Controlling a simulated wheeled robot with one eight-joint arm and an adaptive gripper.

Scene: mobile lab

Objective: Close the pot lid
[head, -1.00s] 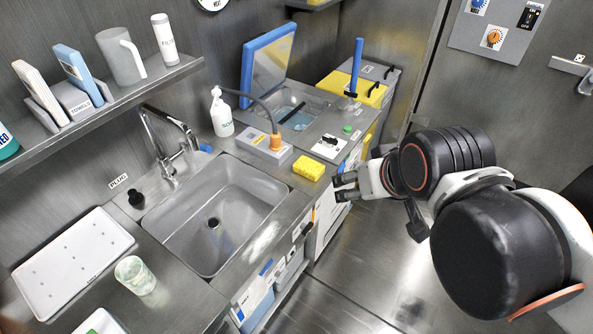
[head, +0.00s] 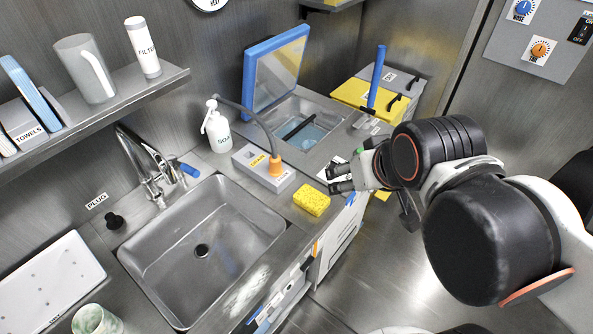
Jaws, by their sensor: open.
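A sunken basin (head: 343,110) in the counter holds blue liquid and a dark bar; it looks like the pot. Its hinged lid (head: 275,68), a clear panel in a blue frame, stands up, tilted open, at the basin's back left. My gripper (head: 331,179) is open and empty. It is over the counter's front edge, in front of and to the right of the basin, and apart from the lid. The gripper hides part of a white labelled plate on the counter.
A yellow sponge (head: 312,200) lies just left of and below my gripper. A grey box with an orange plug and cable (head: 264,168) and a soap bottle (head: 217,128) stand left of the basin. A blue upright handle (head: 376,77) rises right of it. The sink (head: 200,285) is at left.

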